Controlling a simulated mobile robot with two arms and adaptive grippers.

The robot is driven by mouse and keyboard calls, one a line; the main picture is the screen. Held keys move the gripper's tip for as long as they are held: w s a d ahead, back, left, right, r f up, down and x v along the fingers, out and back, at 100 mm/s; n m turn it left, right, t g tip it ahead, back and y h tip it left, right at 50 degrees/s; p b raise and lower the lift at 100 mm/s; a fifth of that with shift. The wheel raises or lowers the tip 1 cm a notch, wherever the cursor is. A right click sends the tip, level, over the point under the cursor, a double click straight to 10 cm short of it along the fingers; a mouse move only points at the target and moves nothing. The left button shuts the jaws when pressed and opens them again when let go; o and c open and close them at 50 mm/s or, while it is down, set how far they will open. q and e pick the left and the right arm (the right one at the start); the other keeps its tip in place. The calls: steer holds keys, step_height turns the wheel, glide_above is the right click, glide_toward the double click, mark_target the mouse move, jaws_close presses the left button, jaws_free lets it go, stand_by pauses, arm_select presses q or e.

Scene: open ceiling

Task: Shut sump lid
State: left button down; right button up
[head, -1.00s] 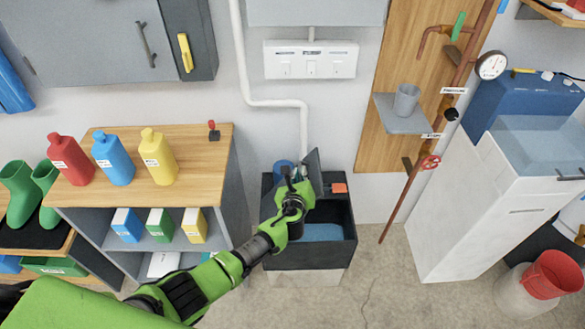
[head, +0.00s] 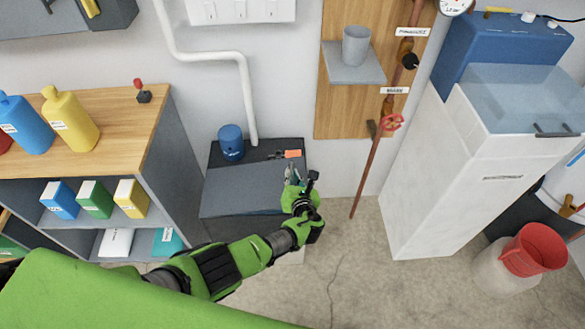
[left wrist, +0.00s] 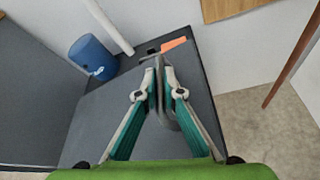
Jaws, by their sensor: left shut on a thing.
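The grey sump lid (head: 245,187) lies over the opening of the dark sump box (head: 240,230) in the head view. It looks close to flat, but I cannot tell whether its front edge rests on the rim. My left gripper (head: 291,178) is at the lid's right side. In the left wrist view the lid (left wrist: 115,112) spreads below and beside the left gripper (left wrist: 161,68), whose fingers are shut on a thin grey part of the lid. The water inside the box is hidden. My right gripper is in neither view.
A blue cylinder (head: 231,142) and an orange block (head: 292,154) sit at the back of the sump top. A shelf unit (head: 157,150) stands left. A rust-coloured pipe (head: 366,170) and white cabinet (head: 440,170) stand right. The floor (head: 350,275) in front is clear.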

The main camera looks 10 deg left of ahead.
arm_select(q)
steer(key=shift+w+d+f+b, duration=0.1)
steer(key=shift+d+f+b, duration=0.1)
steer(key=shift+f, duration=0.25)
steer(key=shift+d+f+b, duration=0.1)
steer(key=shift+f+b, duration=0.1)
steer(key=shift+f, duration=0.2)
steer(key=c, duration=2.2)
jaws_free()
steer(key=shift+o, duration=0.2)
steer(key=shift+a, duration=0.1)
steer(key=v, duration=1.2)
